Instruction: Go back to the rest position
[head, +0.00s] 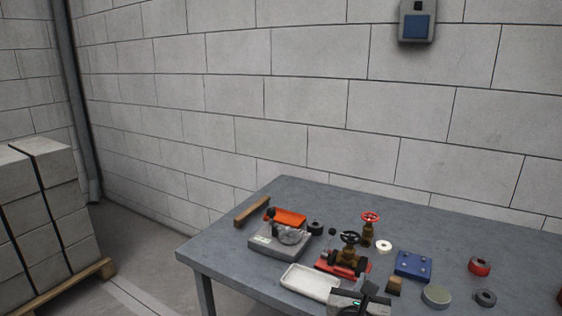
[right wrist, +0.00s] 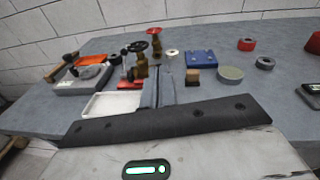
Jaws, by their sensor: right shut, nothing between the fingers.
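My right gripper (head: 371,289) shows at the bottom edge of the head view, over the near side of the grey table (head: 222,244). Its fingers are together with nothing between them, as also seen in the right wrist view (right wrist: 157,84). It is apart from the parts on the table. The white tray (head: 309,282) lies just left of it. A brass valve with a black handwheel (head: 349,248) stands by a red base (head: 332,265), beyond the gripper. A brass valve with a red handwheel (head: 368,230) stands behind. My left gripper is not in view.
A grey device with a round clear part (head: 270,246), an orange part (head: 286,216) and a wooden bar (head: 252,211) sit at left. A blue block (head: 413,265), white ring (head: 384,247), grey disc (head: 436,295) and red ring (head: 480,266) lie at right. Strapped blocks (head: 45,205) stand on a pallet.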

